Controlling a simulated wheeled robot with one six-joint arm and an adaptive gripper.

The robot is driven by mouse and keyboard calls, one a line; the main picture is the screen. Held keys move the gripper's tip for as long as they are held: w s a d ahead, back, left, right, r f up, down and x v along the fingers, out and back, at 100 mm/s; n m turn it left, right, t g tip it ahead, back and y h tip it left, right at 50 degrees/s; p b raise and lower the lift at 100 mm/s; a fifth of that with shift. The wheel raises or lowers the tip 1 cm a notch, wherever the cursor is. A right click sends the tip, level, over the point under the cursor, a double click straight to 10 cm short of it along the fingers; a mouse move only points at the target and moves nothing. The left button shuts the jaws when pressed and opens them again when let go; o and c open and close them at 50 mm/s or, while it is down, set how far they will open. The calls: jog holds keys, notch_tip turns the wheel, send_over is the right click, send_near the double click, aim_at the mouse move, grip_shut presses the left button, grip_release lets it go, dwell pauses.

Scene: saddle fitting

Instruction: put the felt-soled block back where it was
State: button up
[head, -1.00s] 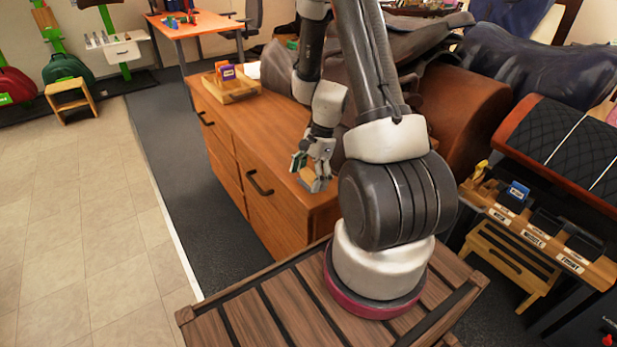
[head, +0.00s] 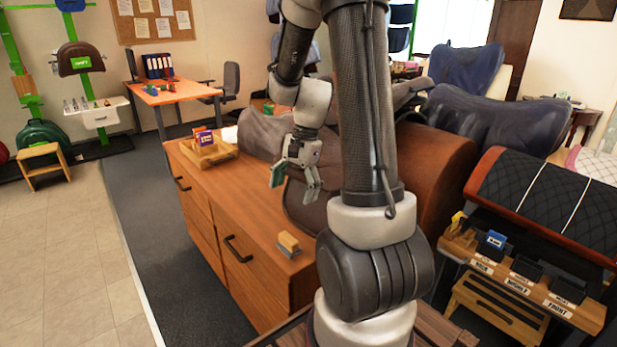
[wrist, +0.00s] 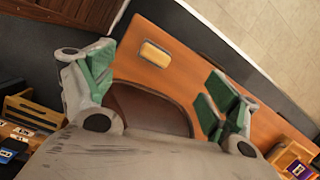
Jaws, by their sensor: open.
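The felt-soled block (head: 289,243) has a light wooden body over a grey sole. It stands on the orange wooden cabinet top (head: 245,205), near the front right corner. In the wrist view the block (wrist: 155,54) shows as a small tan rectangle on the cabinet top, beyond the fingers. My gripper (head: 295,184) is open and empty above the cabinet, clear of the block. Its green-padded fingers are spread wide in the wrist view (wrist: 158,88). Nothing lies between them.
A wooden tray (head: 222,155) holding a purple box (head: 204,138) sits at the cabinet's far left end. A dark saddle part lies behind my gripper. At the right, a labelled wooden rack (head: 545,296) holds a blue item (head: 495,240). The cabinet top left of the block is clear.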

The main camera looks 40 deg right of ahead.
jog(key=s+a+r+n+t+h, duration=0.1)
jog(key=s+a+r+n+t, duration=0.1)
jog(key=s+r+n, duration=0.5)
jog(key=s+a+r+n+t+h, duration=0.2)
jog(key=s+a+r+n, duration=0.1)
jog(key=s+r+n, duration=0.4)
jog(key=shift+s+r+n, duration=0.3)
jog(key=shift+s+r, duration=0.5)
jog(key=shift+r, duration=0.3)
